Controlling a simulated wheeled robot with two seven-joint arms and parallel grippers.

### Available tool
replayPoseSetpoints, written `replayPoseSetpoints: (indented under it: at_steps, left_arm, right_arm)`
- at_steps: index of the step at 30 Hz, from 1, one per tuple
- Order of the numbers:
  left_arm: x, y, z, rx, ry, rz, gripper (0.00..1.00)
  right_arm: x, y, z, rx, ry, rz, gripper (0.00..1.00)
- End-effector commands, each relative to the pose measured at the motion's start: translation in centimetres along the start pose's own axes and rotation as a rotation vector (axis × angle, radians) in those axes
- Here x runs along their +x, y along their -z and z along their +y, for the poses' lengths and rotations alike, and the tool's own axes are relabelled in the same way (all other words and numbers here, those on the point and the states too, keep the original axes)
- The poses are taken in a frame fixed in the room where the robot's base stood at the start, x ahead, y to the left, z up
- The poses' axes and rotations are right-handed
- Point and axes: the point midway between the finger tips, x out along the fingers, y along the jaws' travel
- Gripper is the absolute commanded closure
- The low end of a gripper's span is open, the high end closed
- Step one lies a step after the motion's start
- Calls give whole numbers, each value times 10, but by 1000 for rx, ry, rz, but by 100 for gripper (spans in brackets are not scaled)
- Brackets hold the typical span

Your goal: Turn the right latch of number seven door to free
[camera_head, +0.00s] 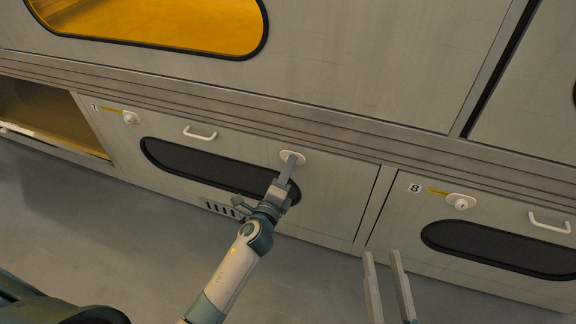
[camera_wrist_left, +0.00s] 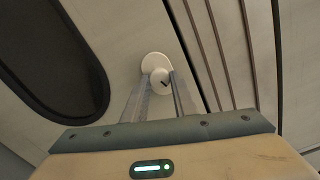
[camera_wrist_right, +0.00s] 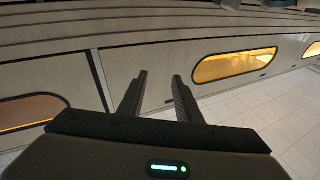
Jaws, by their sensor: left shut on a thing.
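The number seven door (camera_head: 330,185) is the low panel with a dark oval window, a white handle and a small number tag at its upper left. Its right latch (camera_head: 292,155) is a white round knob on an oval plate near the upper right corner. My left gripper (camera_head: 290,163) is shut on this latch. In the left wrist view the latch (camera_wrist_left: 154,62) sits between the fingertips, with a short dark mark on the knob. The door's left latch (camera_head: 130,117) is beside the tag. My right gripper (camera_head: 382,253) is open and empty, off to the right.
The number 8 door (camera_head: 480,215) is to the right, with its own latch (camera_head: 461,202) and handle (camera_head: 549,222). An open compartment (camera_head: 45,115) is at the far left. A larger door with an amber window (camera_head: 160,20) is above. Floor (camera_head: 130,215) in front is clear.

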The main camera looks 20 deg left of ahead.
Motion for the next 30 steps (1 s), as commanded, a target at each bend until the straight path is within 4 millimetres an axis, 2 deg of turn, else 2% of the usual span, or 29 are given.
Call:
replayPoseSetpoints:
  at_steps: [7,15,30]
  left_arm:
    - [0,1,0,207,0,2,100]
    - [0,1,1,344,0,2,100]
    - [0,1,1,384,0,2,100]
  right_arm:
    - [1,-14,5,3,-8,-85,69]
    - [0,-24,8,5,-13,-135,69]
    - [0,-26,8,7,-14,-149,69]
